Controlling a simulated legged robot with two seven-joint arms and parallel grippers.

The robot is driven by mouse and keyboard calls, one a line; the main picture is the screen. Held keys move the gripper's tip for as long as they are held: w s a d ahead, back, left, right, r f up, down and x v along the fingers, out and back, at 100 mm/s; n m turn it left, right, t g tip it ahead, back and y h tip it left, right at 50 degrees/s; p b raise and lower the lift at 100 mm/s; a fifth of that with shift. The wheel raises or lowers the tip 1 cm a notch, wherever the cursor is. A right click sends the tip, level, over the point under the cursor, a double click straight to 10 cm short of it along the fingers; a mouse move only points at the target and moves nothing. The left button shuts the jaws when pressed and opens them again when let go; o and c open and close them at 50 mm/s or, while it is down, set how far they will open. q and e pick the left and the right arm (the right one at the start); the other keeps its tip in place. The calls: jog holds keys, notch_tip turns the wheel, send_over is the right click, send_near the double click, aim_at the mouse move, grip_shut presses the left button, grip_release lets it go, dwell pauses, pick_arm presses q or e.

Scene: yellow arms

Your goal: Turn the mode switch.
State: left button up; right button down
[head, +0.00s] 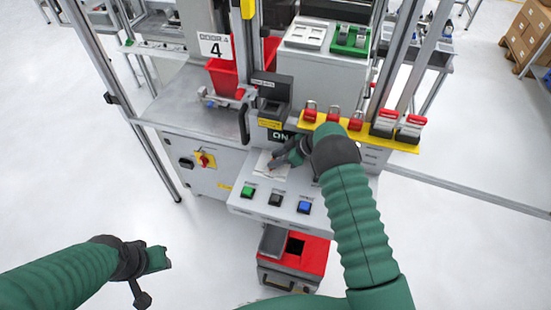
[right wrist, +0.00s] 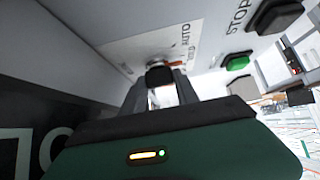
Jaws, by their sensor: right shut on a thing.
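The mode switch (right wrist: 160,73) is a dark knob with an orange-red pointer on a white label plate (right wrist: 125,47) printed "AUTO". In the right wrist view, my right gripper (right wrist: 160,92) is shut on the knob, with a finger on each side of it. In the head view, my right gripper (head: 274,162) reaches the label plate on the sloped control panel (head: 240,204), and its fingers hide the knob. My left gripper (head: 152,278) is open and empty above the floor at lower left, well away from the panel.
Green (head: 248,191), black (head: 275,199) and blue (head: 304,207) buttons sit in front of the switch. A yellow rail (head: 340,129) with red padlocks is behind my right wrist. A red-and-yellow rotary switch (head: 204,160) is on the cabinet. A red bin (head: 312,258) stands below the panel.

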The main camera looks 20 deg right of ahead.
jog(key=shift+w+r, duration=0.1)
jog(key=c, duration=0.9)
grip_release()
jog(key=shift+d, duration=0.1)
jog(key=shift+d+b, duration=0.2)
jog(key=shift+b, duration=0.1)
jog(key=s+d+b, duration=0.1)
jog(key=s+d, duration=0.1)
jog(key=d, duration=0.1)
jog(key=s+d+b, duration=0.2)
jog(key=d, duration=0.1)
jog(key=s+d+b, duration=0.1)
jog(key=s+d, duration=0.2)
jog(key=d, duration=0.1)
jog(key=shift+d+r+b, duration=0.1)
jog(key=shift+r+b, duration=0.1)
jog(key=shift+b, duration=0.2)
jog(key=shift+s+d+r, duration=0.1)
jog(key=shift+d, duration=0.1)
jog(key=shift+a, duration=0.15)
